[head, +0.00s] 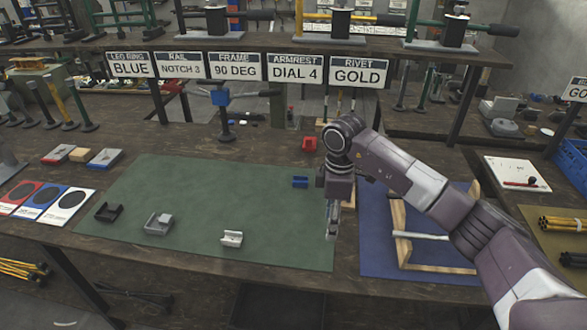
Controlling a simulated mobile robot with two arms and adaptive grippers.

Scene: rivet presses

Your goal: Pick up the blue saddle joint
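A small blue joint (300,182), which looks like the saddle joint, lies at the right back part of the green mat (200,200). My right arm comes in from the right, and its gripper (332,232) points down over the right edge of the green mat. The gripper is to the right of the blue joint and nearer to me, apart from it. Its fingers are seen edge-on and small, so I cannot tell whether they are open. No held thing shows in it. My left gripper is not in view.
Dark, grey and white saddle-like pieces (231,239) lie along the mat's front. A red piece (309,144) is behind the blue joint. A blue mat (378,235) with a wooden frame (399,234) is at right. A sign shelf (247,60) spans the back. The green mat's middle is clear.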

